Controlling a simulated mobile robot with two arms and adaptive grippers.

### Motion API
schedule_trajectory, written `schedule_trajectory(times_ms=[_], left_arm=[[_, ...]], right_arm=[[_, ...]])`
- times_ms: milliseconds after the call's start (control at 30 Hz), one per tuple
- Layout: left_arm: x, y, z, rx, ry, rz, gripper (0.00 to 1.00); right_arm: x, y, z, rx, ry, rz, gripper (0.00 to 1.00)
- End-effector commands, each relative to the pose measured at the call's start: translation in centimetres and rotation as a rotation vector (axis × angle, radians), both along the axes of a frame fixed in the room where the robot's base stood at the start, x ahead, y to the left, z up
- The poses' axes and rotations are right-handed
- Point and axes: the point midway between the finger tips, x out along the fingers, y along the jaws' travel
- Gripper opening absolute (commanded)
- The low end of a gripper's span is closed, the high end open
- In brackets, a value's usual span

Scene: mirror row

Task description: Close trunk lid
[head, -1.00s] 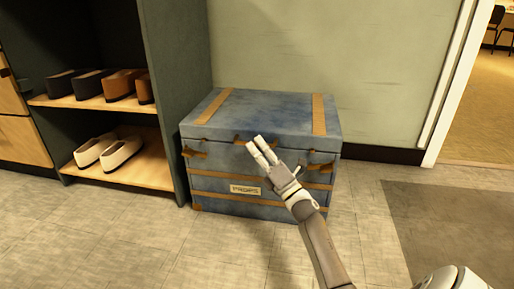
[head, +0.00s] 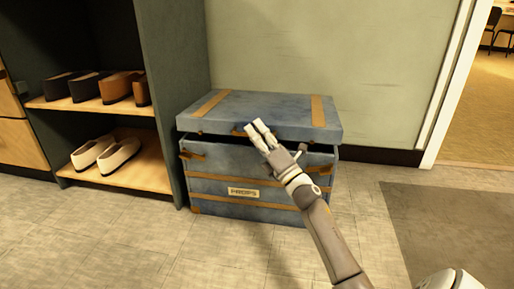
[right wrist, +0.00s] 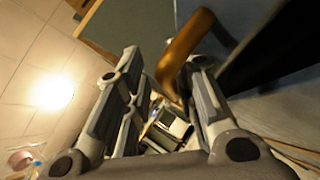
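The blue trunk (head: 225,170) with tan straps and a "PROPS" label stands on the floor against the wall. Its lid (head: 265,108) is slightly raised at the front, with a dark narrow gap above the body, clearest at the right. My right gripper (head: 257,130) is at the lid's front edge, near the middle; whether it touches the lid is unclear. In the right wrist view its fingers (right wrist: 165,75) are apart, with a brown strap or tab (right wrist: 185,50) by the right-hand finger.
An open shelf (head: 110,175) with dark and brown shoes above and cream shoes (head: 105,154) below stands close on the trunk's left. A wall is behind the trunk. Open floor and a dark mat (head: 450,215) lie to the right, beside a doorway.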

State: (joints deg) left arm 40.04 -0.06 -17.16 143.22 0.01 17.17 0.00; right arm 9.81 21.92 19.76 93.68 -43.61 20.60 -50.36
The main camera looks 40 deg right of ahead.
Motion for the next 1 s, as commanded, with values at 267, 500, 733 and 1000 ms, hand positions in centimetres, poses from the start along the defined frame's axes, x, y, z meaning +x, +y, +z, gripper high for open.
schedule_trajectory(times_ms=[267,500,733,1000], left_arm=[[0.0,0.0,0.0,0.001,-0.001,0.0,0.0],[-0.1,0.0,0.0,0.001,-0.002,0.0,0.0],[-0.1,0.0,0.0,0.001,-0.002,0.0,0.0],[-0.1,0.0,-0.2,0.002,-0.004,0.0,0.0]], right_arm=[[-0.1,0.6,4.0,-0.007,-0.016,0.018,0.19],[-0.1,0.8,4.4,-0.002,-0.017,0.023,0.19],[-0.2,0.3,3.9,0.002,-0.009,0.012,0.19],[-1.6,-0.3,2.6,0.002,-0.01,0.008,0.19]])
